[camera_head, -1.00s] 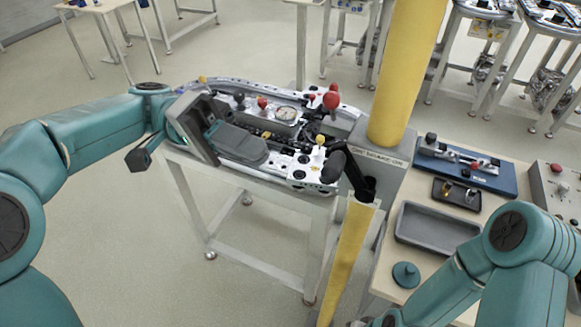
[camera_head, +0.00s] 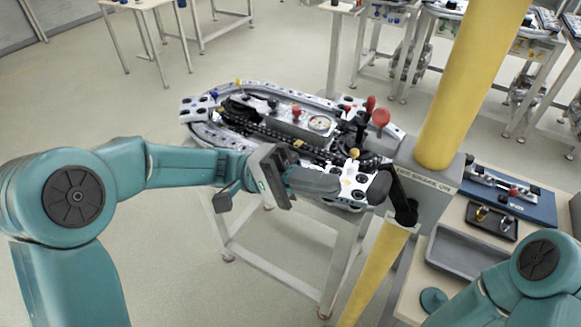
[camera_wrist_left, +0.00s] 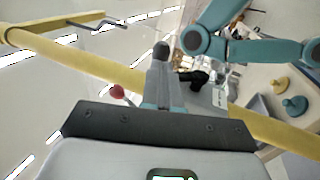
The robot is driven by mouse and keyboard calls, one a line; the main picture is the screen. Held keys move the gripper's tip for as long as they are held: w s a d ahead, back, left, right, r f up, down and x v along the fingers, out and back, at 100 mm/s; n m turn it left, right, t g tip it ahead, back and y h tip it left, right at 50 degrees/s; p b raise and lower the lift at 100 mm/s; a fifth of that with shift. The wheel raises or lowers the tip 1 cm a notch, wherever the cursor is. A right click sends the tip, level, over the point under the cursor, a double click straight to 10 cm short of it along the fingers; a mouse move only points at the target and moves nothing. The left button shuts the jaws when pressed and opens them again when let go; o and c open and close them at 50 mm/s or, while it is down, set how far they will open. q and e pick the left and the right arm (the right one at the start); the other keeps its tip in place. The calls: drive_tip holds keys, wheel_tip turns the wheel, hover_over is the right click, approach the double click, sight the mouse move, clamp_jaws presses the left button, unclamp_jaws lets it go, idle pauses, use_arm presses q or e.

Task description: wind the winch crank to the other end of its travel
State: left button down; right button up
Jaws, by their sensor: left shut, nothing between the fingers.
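My right gripper is out of view.
A track table (camera_head: 205,132) with red-knobbed levers and a gauge lies behind my left gripper. The yellow post (camera_head: 465,85) rises beside it. A bench at right holds a grey tray (camera_head: 466,252), a blue fixture (camera_head: 520,200) and a teal knobbed piece (camera_head: 433,299).

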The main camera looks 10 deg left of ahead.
sight(373, 187)
use_arm(q)
drive_tip(key=d+r+y+p, duration=0.1)
drive_tip(key=d, duration=0.1)
drive_tip(key=s+d+r+t+y+p, duration=0.1)
drive_tip(key=d+r+y, duration=0.1)
drive_tip(key=s+d+r+y+p, duration=0.1)
drive_tip(key=d, duration=0.1)
drive_tip(key=shift+d+r+t+y, duration=0.25)
drive_tip(key=shift+d+t+y, duration=0.05)
drive_tip(key=shift+d, duration=0.05)
drive_tip(key=shift+w+a+f, duration=0.1)
drive_tip(key=shift+a, duration=0.1)
idle(0.4)
